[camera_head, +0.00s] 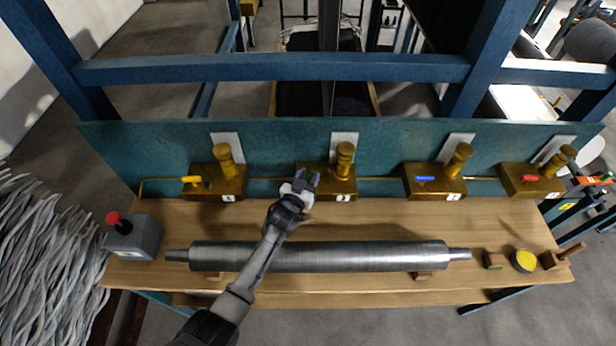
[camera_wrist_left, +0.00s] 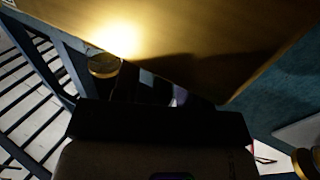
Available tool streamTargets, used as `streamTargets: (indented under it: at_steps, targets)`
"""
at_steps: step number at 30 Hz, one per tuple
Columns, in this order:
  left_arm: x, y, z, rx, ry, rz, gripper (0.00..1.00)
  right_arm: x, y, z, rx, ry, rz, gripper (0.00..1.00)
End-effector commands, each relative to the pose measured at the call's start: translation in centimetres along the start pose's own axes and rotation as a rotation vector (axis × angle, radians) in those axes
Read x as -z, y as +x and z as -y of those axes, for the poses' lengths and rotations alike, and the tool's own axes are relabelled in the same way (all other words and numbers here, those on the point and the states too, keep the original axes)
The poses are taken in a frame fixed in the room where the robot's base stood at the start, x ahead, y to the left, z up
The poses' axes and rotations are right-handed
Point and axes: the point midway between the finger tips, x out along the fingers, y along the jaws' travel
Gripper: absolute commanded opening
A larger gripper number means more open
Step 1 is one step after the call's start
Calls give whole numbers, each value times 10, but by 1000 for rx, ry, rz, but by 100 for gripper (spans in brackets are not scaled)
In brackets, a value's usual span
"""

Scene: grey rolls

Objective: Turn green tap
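My left gripper (camera_head: 303,184) reaches over the bench to the left side of the second brass valve block (camera_head: 341,187). A small patch of green and purple shows at its tip. The green tap's handle is mostly or wholly hidden there, and I cannot tell whether the fingers touch it. In the left wrist view a brass surface (camera_wrist_left: 190,40) fills the top, very close and brightly lit. The dark gripper body (camera_wrist_left: 160,125) covers the lower middle of that view, and its finger opening is not clear. My right gripper is not in view.
Other brass blocks carry a yellow tap (camera_head: 191,180), a blue tap (camera_head: 425,179) and a red tap (camera_head: 529,179). A grey roller (camera_head: 340,256) lies along the wooden bench under my left arm. A grey box with a red button (camera_head: 135,238) stands at left.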

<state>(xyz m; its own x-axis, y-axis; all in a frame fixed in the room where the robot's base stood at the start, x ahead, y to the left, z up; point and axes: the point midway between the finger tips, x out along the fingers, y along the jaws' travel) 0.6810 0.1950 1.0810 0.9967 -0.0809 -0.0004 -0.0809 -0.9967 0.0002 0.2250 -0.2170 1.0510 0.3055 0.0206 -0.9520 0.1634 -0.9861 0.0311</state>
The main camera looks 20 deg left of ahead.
Motion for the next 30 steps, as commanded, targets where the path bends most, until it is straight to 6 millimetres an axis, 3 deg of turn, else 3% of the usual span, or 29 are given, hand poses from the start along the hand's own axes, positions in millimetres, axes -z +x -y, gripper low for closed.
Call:
streamTargets:
  at_steps: [2,14,23,30]
  targets:
    - [0,0,0,0,0,0,37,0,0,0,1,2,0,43]
    - [0,0,0,0,0,0,0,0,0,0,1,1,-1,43]
    - [1,0,1,-26,3,0,0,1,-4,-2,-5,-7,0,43]
    - [3,0,3,-163,11,2,0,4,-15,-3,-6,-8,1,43]
